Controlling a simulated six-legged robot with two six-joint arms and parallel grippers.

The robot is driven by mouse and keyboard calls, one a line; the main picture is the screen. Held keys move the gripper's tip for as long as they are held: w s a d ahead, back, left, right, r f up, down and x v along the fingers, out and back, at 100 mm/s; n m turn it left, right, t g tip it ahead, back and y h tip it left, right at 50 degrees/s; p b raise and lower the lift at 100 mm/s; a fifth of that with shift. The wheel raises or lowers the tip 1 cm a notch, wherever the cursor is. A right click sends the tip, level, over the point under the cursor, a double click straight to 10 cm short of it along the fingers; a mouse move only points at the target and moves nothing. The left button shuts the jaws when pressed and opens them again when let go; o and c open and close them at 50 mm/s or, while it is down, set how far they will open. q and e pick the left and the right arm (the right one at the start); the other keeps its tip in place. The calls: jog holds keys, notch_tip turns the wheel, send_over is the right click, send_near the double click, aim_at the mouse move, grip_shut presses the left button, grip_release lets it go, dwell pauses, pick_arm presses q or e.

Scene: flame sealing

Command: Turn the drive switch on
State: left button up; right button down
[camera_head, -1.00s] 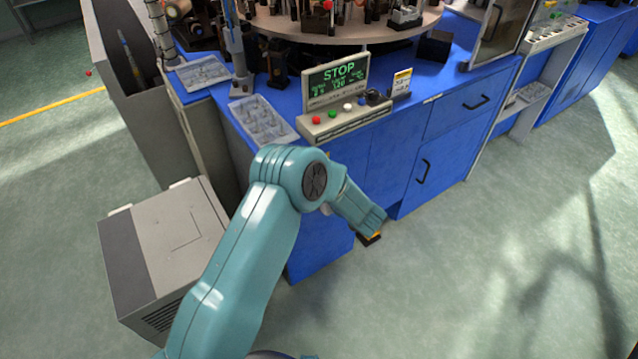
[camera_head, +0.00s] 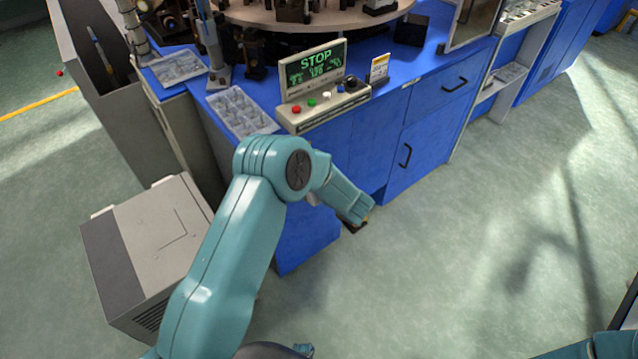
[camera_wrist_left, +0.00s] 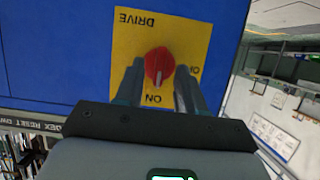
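The drive switch is a red knob (camera_wrist_left: 159,66) on a yellow plate (camera_wrist_left: 128,50) marked DRIVE, ON and OFF, on a blue panel. In the left wrist view the plate's lettering is upside down, and the knob's white mark points down towards ON. My left gripper (camera_wrist_left: 160,82) has one finger on each side of the knob, closed against it as far as I can see. In the head view my left gripper (camera_head: 354,222) is at the blue cabinet's corner (camera_head: 308,235), and the knob is hidden there. My right gripper is not in view.
A control box (camera_head: 312,78) with a display reading STOP and several coloured buttons stands on the blue bench. Clear trays (camera_head: 240,108) lie beside it. A grey box (camera_head: 150,245) stands on the floor at left. The floor (camera_head: 480,240) at right is clear.

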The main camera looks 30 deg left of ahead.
pick_arm(q)
jog(key=v, duration=1.5)
jog(key=shift+d, duration=0.15)
jog(key=shift+s, duration=0.1)
jog(key=s+a+g+p, duration=0.1)
jog(key=s+a+p, duration=0.25)
jog(key=a, duration=0.55)
notch_tip(320, 180, down, 6)
jog(key=m+t+h+p, duration=0.2)
jog(key=m+h, duration=0.2)
jog(key=s+d+f+m+g+h, duration=0.2)
jog(key=s+d+h, duration=0.4)
jog(key=s+d, duration=0.3)
jog(key=s+d+f+m+g+h, duration=0.3)
jog(key=s+d+m+h, duration=0.2)
jog(key=s+d, duration=0.4)
jog(key=shift+s+f+g+h+p, duration=0.3)
jog(key=shift+s+f+h+p, duration=0.15)
jog(key=shift+s+h, duration=0.35)
jog(key=shift+d, duration=0.1)
